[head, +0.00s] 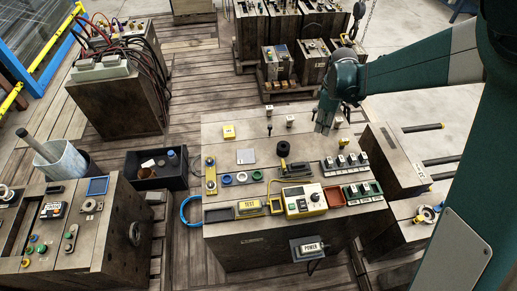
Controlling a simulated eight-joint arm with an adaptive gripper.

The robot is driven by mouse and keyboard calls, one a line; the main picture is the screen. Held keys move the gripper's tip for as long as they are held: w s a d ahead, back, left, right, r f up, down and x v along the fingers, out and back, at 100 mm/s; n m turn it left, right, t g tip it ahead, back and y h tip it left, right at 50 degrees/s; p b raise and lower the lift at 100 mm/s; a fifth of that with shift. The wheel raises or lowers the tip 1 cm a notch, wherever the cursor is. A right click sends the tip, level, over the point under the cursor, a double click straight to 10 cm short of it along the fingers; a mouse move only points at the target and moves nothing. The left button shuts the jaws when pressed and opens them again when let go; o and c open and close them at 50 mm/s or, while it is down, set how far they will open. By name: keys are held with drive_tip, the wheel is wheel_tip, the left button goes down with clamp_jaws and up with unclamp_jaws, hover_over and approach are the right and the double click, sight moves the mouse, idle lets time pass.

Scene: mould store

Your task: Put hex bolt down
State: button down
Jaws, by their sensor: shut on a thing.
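My gripper (324,126) points down above the back right part of the large block-shaped bench (245,252) in the middle. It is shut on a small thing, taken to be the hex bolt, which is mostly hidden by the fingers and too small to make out. Small upright pieces stand at the back of the bench top: one at the left (269,122) and a pale-topped one (290,121) left of my gripper. I cannot tell whether the held piece touches the bench top.
Bare surface lies around the grey plate. A dark bin (157,181) stands left.

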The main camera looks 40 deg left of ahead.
drive_tip(key=s+a, duration=2.2)
drive_tip(key=a, duration=0.1)
drive_tip(key=shift+a+r+p, duration=0.4)
drive_tip(key=shift+p, duration=0.05)
drive_tip(key=shift+w, duration=0.1)
drive_tip(key=b, duration=0.1)
hover_over(244, 153)
drive_tip(key=shift+f, duration=3.15)
drive_tip(key=shift+f, duration=0.1)
drive_tip(key=shift+f+b, duration=0.45)
drive_tip(key=shift+f, duration=1.3)
drive_tip(key=shift+f, duration=0.15)
drive_tip(key=c, duration=2.8)
unclamp_jaws()
drive_tip(key=o, duration=0.3)
